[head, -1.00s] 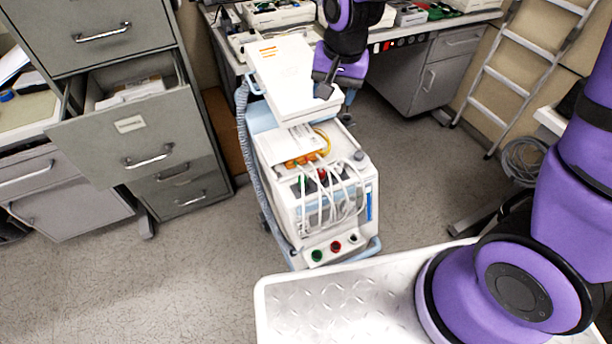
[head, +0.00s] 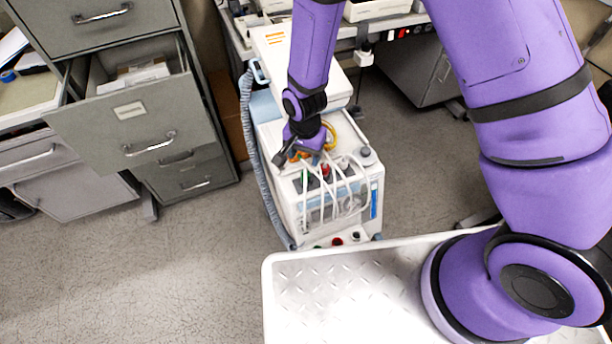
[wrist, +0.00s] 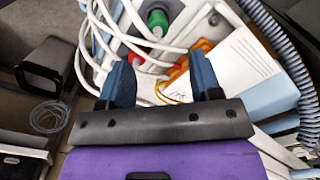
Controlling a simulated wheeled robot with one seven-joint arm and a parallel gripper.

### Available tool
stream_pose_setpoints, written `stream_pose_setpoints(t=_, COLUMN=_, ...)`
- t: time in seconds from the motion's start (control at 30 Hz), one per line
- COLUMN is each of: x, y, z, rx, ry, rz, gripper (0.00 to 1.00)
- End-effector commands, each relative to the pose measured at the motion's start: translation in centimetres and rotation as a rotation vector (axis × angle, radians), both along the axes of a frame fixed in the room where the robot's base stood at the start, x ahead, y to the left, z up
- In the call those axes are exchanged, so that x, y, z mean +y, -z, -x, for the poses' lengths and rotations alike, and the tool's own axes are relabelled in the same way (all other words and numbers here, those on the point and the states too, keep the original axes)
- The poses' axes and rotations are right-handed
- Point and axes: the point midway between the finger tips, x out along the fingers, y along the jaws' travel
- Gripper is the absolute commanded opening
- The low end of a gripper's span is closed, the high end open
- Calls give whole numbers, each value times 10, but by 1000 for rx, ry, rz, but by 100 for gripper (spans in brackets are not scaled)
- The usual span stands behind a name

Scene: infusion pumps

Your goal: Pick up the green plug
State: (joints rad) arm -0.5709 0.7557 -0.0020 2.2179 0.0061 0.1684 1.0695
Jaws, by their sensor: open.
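The green plug (wrist: 158,20) shows at the top of the wrist view, upright among white cables on top of the pump cart (head: 372,180). In the head view it is a small green spot (head: 307,182) behind the cables. My gripper (head: 302,156) is over the cart's top, just behind the plug. In the wrist view my gripper (wrist: 160,62) has its two blue fingers apart, with no plug between them. The green plug lies beyond the fingertips, near the middle line between them.
White cables (wrist: 110,30) loop around the plugs and near the left finger. Orange connectors (wrist: 178,82) and a white label sheet (wrist: 240,62) lie close by. A ribbed hose (head: 255,140) runs down the cart's left side. An open drawer (head: 130,120) stands further left.

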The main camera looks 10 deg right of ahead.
Motion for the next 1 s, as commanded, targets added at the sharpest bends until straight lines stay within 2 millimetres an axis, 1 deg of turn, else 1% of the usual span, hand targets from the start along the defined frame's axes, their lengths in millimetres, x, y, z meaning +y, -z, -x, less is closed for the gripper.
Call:
stream_pose_setpoints(t=0.03, x=-1, y=8, z=1, rx=3, ry=0, rz=2, gripper=58)
stream_pose_setpoints(t=0.1, x=0, y=18, z=0, rx=2, ry=0, rz=1, gripper=58)
stream_pose_setpoints(t=0.2, x=0, y=28, z=0, rx=1, ry=0, rz=0, gripper=58)
stream_pose_setpoints(t=0.47, x=-1, y=42, z=1, rx=1, ry=0, rz=0, gripper=58)
stream_pose_setpoints(t=0.7, x=-2, y=73, z=3, rx=2, ry=-1, rz=1, gripper=58)
stream_pose_setpoints(t=0.8, x=-2, y=82, z=3, rx=1, ry=-1, rz=0, gripper=58)
stream_pose_setpoints(t=1.0, x=-1, y=88, z=3, rx=0, ry=-1, rz=-1, gripper=58)
